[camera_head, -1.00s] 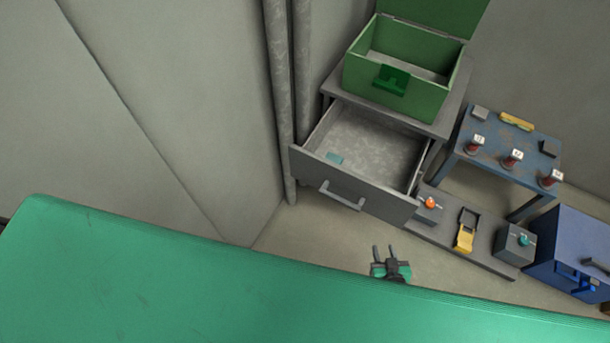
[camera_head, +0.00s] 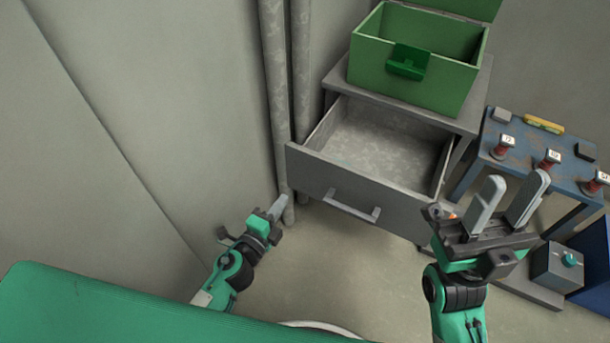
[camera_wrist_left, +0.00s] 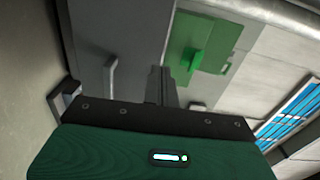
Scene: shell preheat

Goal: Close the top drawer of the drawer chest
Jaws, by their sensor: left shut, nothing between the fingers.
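The grey drawer chest (camera_head: 478,98) stands below an open green box. Its top drawer (camera_head: 330,172) is pulled out, with a bar handle (camera_head: 353,205) on its front; the visible part of its inside looks empty. My left gripper (camera_head: 279,207) is shut and empty, in front of the drawer front's left end and apart from the handle. In the left wrist view, the closed fingers (camera_wrist_left: 160,86) point toward the grey front, and the handle (camera_wrist_left: 110,76) is to their left. My right gripper (camera_head: 512,205) is open and empty, right of the drawer.
The green box (camera_head: 415,78) has its lid up. Pipes (camera_head: 289,110) and a wall stand left of the chest. A blue table (camera_head: 520,165) with red-based items is to the right. A grey box with a teal knob (camera_head: 557,268) sits low at right. The floor before the drawer is clear.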

